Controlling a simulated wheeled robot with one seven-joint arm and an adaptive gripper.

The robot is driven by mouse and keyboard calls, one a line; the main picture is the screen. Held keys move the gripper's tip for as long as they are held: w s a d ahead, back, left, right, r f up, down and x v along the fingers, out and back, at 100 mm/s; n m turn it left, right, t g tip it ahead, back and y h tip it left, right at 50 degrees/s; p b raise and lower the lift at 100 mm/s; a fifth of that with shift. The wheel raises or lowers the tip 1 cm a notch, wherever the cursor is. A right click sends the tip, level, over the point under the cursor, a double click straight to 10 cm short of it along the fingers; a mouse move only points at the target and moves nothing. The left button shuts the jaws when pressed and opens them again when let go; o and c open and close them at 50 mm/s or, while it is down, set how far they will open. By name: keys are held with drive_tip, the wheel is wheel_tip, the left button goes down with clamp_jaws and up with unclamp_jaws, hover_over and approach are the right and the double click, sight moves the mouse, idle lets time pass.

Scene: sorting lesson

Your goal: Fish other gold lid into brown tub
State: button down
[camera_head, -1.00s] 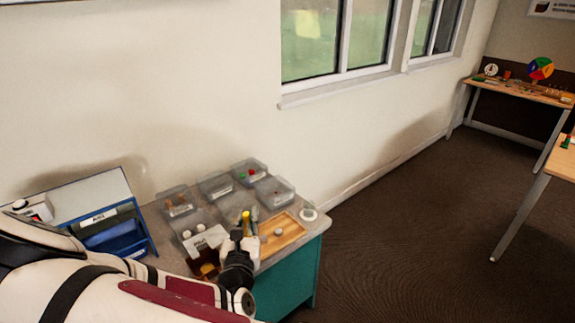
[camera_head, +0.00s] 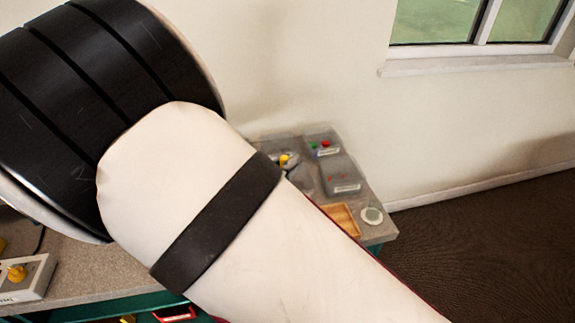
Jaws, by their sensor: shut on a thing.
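My gripper is not visible; my own arm fills the middle of the head view and covers much of the workbench. A small yellow or gold piece (camera_head: 284,160) shows just past the arm's edge, among grey bins. It is too small to tell whether it is a lid, or whether it lies in a bin or is held.
A box with a yellow knob (camera_head: 28,278) is at lower left.

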drive_tip(key=shift+a+f+b, duration=0.1)
drive_tip(key=shift+f+b, duration=1.7)
drive_tip(key=shift+f, duration=0.65)
drive_tip(key=shift+f+b, duration=0.65)
drive_tip(key=shift+f, duration=0.95)
drive_tip(key=shift+r, duration=0.1)
drive_tip(key=shift+r+p, duration=3.95)
drive_tip(key=shift+r, duration=1.45)
drive_tip(key=shift+s+a, duration=0.1)
